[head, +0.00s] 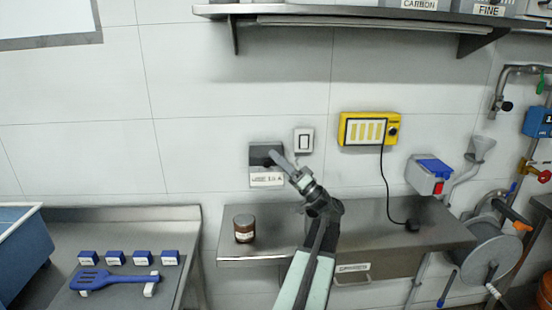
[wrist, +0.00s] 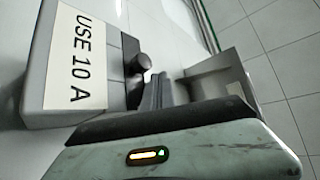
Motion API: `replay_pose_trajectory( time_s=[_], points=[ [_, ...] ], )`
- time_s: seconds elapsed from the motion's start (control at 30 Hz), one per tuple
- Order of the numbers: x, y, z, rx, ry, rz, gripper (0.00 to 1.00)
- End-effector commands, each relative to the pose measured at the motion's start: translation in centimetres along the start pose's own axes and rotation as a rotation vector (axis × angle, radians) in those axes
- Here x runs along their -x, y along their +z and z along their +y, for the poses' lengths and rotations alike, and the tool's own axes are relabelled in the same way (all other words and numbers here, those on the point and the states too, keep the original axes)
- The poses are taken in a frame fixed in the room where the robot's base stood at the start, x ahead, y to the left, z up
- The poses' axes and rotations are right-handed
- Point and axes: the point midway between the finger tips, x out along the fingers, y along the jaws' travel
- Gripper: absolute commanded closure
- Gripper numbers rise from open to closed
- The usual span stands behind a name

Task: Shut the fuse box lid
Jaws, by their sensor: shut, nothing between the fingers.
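The grey fuse box (head: 255,158) is on the wall above the steel bench, with a white label on its lower part. In the wrist view, the label reads "USE 10 A" on a grey face (wrist: 40,60), with a dark recess and a black knob beside it. A grey panel (wrist: 225,72) stands out beyond the fingers; I cannot tell for sure whether it is the lid. My gripper (head: 274,156) is shut and empty in front of the box's upper part. Its fingers (wrist: 157,92) are close to the knob; contact is unclear. The arm hides part of the box's right side.
A white switch (head: 304,140) is on the wall just right of the fuse box. A yellow panel (head: 365,129) with a hanging black cable is farther right. A brown jar (head: 244,228) stands on the bench below. A steel shelf (head: 350,19) runs above.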

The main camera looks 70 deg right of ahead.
Motion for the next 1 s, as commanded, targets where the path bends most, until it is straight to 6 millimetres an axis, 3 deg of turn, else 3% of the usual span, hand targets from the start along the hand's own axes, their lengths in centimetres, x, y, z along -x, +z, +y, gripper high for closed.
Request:
replay_pose_trajectory(
  time_s=[0.73, 0.87, 1.0],
  points=[
    [0.4, 0.4, 0.3, -0.001, -0.001, -0.001, 1.0],
    [1.8, 0.6, 0.5, 0.0, 0.0, 0.0, 1.0],
    [4.4, 0.7, 0.6, 0.001, 0.0, 0.0, 1.0]
  ],
)
